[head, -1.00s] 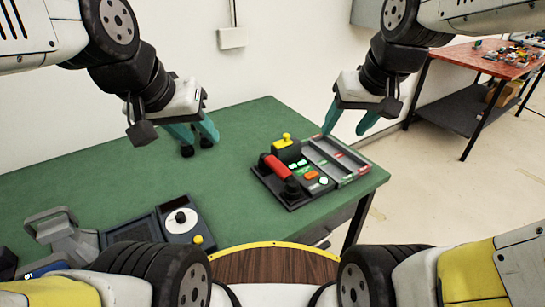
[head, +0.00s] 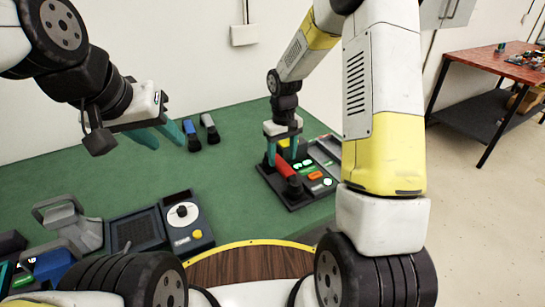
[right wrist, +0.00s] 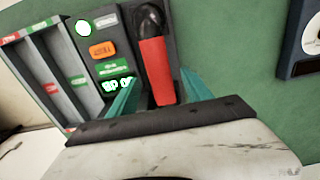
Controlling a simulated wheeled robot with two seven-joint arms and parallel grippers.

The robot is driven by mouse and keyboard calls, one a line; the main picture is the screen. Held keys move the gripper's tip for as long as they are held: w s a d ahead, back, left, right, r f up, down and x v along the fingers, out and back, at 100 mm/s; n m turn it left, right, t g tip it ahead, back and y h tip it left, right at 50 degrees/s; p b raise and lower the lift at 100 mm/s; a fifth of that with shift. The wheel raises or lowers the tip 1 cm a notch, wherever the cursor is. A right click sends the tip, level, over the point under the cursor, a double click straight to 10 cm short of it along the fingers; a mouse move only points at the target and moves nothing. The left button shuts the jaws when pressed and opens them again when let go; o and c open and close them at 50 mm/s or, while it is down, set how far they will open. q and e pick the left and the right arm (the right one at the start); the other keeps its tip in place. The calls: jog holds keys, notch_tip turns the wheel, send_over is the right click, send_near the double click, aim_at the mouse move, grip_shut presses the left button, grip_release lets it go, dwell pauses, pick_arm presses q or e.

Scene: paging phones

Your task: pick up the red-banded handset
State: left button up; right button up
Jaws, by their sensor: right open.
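The red-banded handset (head: 285,167) lies on the black phone console (head: 297,205). In the right wrist view its red band (right wrist: 154,65) and rounded black end show, and its near end runs toward my gripper. My right gripper (head: 283,160) is open and points down over the far end of the handset. In the right wrist view its two fingers (right wrist: 160,92) stand on either side of the red band, with gaps visible. My left gripper (head: 165,141) is open and empty above the green table, left of the console.
A blue-banded handset (head: 191,135) and a grey-banded handset (head: 210,129) lie at the back of the green table (head: 120,178). A dial unit (head: 186,220) stands at the front. A grey slotted tray (right wrist: 45,75) adjoins the console. A red table (head: 480,62) is farther right.

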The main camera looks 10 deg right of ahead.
aim_at(282, 171)
notch_tip(282, 171, down, 7)
jog(key=shift+f, duration=0.1)
grip_shut()
dwell(0.4)
